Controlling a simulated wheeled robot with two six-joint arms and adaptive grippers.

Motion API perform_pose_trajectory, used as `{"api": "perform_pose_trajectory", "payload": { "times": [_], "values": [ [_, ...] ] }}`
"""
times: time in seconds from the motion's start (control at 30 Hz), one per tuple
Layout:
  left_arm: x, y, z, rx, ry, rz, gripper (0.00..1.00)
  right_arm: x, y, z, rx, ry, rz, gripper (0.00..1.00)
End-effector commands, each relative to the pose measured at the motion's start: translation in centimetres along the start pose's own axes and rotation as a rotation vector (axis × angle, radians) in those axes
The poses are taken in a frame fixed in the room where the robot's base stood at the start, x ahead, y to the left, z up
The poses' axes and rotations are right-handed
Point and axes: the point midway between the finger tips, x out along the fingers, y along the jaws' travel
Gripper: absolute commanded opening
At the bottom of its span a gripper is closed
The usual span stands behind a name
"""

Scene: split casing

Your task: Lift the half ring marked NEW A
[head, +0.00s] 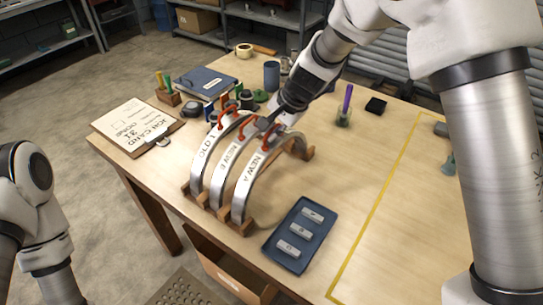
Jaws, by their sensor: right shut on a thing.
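Three silver half rings with red handles stand as arches side by side in a wooden rack (246,228). The half ring marked NEW A (247,186) is the rightmost. The one marked NEW B (224,166) is in the middle. The leftmost half ring (202,160) has a mark that seems to read OLD. My right gripper (265,124) reaches down from the upper right and is shut at the red handle on top of NEW A, partly hiding it. NEW A's near foot is at the rack; I cannot tell whether it is clear of it. My left gripper is out of view.
A blue tray (269,249) with three small labelled blocks lies right of the rack. A clipboard (137,128), a blue binder (205,83) and small tools crowd the table's left and back. The yellow-lined area (385,235) at right is largely clear.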

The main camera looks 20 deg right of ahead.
Motion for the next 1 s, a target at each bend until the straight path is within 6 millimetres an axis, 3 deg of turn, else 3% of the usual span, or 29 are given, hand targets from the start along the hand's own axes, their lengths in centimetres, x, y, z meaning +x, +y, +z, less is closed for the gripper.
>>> {"api": "perform_pose_trajectory", "payload": {
  "times": [0.1,0.7,1.0],
  "values": [
    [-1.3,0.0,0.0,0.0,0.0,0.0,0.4,-1.6,-0.9,-0.1,-0.001,0.004,-0.007,0.0],
    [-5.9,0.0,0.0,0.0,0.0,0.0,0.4,-6.2,-3.2,-0.1,0.0,0.004,-0.008,0.0],
    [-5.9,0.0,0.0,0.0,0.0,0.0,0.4,-6.3,-3.2,-0.1,0.0,0.004,-0.007,0.0]
  ]
}}
